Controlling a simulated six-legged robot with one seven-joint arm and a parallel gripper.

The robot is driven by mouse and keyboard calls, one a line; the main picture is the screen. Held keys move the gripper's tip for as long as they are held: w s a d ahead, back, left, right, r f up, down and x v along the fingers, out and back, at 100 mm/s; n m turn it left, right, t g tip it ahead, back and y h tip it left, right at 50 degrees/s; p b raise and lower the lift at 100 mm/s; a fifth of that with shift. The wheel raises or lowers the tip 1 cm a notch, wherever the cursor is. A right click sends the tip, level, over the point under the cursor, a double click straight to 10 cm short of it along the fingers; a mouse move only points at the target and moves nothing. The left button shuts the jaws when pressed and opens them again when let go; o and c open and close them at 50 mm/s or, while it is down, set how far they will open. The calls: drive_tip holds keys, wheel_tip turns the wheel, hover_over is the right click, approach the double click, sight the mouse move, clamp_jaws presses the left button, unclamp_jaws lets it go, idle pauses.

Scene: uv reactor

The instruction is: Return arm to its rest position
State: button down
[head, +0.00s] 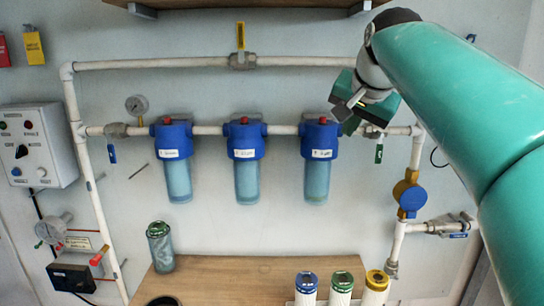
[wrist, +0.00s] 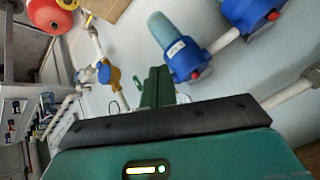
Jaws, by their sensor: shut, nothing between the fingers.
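My arm reaches in from the right of the head view, and my gripper (head: 350,106) is in front of the pipework just right of the rightmost blue-capped filter housing (head: 320,150). The gripper is shut and empty. In the wrist view my gripper's green fingers (wrist: 157,88) stand together beyond the dark edge of the gripper body. A blue-capped housing (wrist: 183,52) shows just past them, on the wall side. Whether the gripper touches the pipe behind it cannot be told.
A control box (head: 37,145) hangs at left. A blue-and-yellow fitting (head: 409,195) and valve (head: 452,225) are at right. A shelf (head: 240,3) overhangs the top.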

drive_tip(key=s+f+n+g, duration=0.1)
drive_tip(key=s+f+n, duration=0.2)
drive_tip(key=s+f, duration=0.9)
drive_tip(key=s+f+n+g, duration=0.1)
drive_tip(key=s+f+n, duration=0.2)
drive_tip(key=s+f, duration=1)
wheel_tip(320, 180, down, 6)
drive_tip(key=shift+s+r+g+h, duration=0.2)
drive_tip(key=shift+s+g+h, duration=0.1)
drive_tip(key=shift+h, duration=0.1)
